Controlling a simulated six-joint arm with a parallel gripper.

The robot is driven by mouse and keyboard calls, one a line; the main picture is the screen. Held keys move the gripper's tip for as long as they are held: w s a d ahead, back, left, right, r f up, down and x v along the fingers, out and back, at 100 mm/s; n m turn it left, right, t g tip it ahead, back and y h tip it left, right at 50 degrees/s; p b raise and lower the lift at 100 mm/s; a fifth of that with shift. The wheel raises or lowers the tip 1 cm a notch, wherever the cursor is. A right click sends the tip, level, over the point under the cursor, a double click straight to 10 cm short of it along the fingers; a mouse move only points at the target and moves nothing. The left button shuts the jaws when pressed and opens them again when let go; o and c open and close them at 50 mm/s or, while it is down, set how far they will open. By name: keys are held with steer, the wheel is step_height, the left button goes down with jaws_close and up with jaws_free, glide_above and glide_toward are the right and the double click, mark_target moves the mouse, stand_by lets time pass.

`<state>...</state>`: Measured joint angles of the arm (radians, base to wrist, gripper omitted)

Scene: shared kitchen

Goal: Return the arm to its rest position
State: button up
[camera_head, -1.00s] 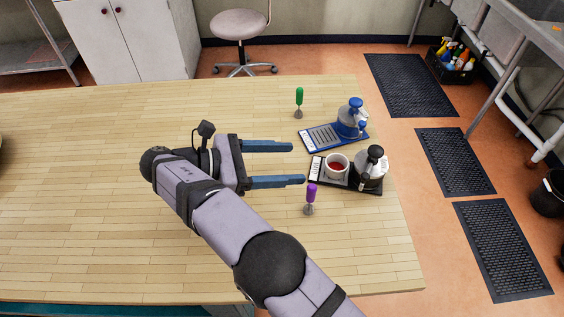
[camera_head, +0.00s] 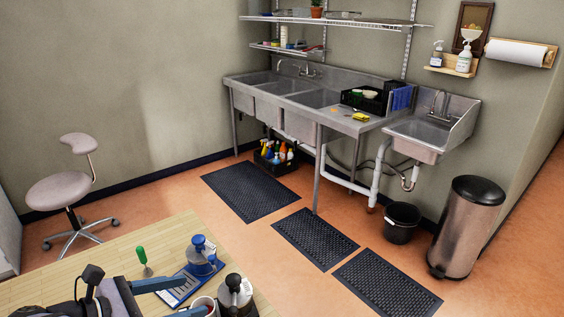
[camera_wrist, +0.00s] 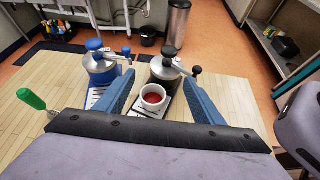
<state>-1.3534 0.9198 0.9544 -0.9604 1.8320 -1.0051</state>
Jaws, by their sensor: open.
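My gripper (camera_head: 168,300) shows at the bottom left of the head view, over the wooden table (camera_head: 125,262). Its two blue fingers are apart with nothing between them in its grip. In the wrist view the open fingers (camera_wrist: 158,100) frame a white cup with red contents (camera_wrist: 153,97), which stands beyond them on a dark tray. Part of my arm is cut off by the lower edge of the head view.
On the table stand a blue-topped grinder (camera_head: 201,258) on a blue tray, a black-topped grinder (camera_head: 235,292) and a green-handled tool (camera_head: 143,262). A stool (camera_head: 62,190), black floor mats (camera_head: 251,191), sinks (camera_head: 300,105) and a trash bin (camera_head: 467,225) stand beyond the table.

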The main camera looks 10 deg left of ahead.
steer(key=w+d+r+m+g, duration=0.1)
steer(key=w+d, duration=0.1)
steer(key=w+d+r+m+p, duration=0.1)
steer(key=w+d, duration=0.1)
steer(key=d, duration=0.1)
steer(key=w+d+r+g, duration=0.1)
steer(key=w+d, duration=0.1)
steer(key=d, duration=0.1)
steer(key=shift+d+r+m+g+p, duration=0.15)
steer(key=shift+r+m+g+p, duration=0.15)
steer(key=shift+m, duration=0.1)
steer(key=w+d+f+m+g+y, duration=0.1)
steer(key=d+f+m+g, duration=0.15)
steer(key=d, duration=0.45)
steer(key=w+d+f+m+g, duration=0.1)
steer(key=d+m+g, duration=0.15)
steer(key=d, duration=0.35)
steer(key=s+d+f+m+g+y+p, duration=0.1)
steer(key=s+d+f+m+y, duration=0.2)
steer(key=s+d+m, duration=0.4)
steer(key=s+d+f+m+g+y+p, duration=0.1)
steer(key=s+d+f+m+y, duration=0.3)
steer(key=d+m, duration=0.7)
steer(key=s+f+m, duration=0.1)
steer(key=s+f, duration=0.1)
steer(key=s, duration=0.2)
steer(key=shift+d, duration=0.4)
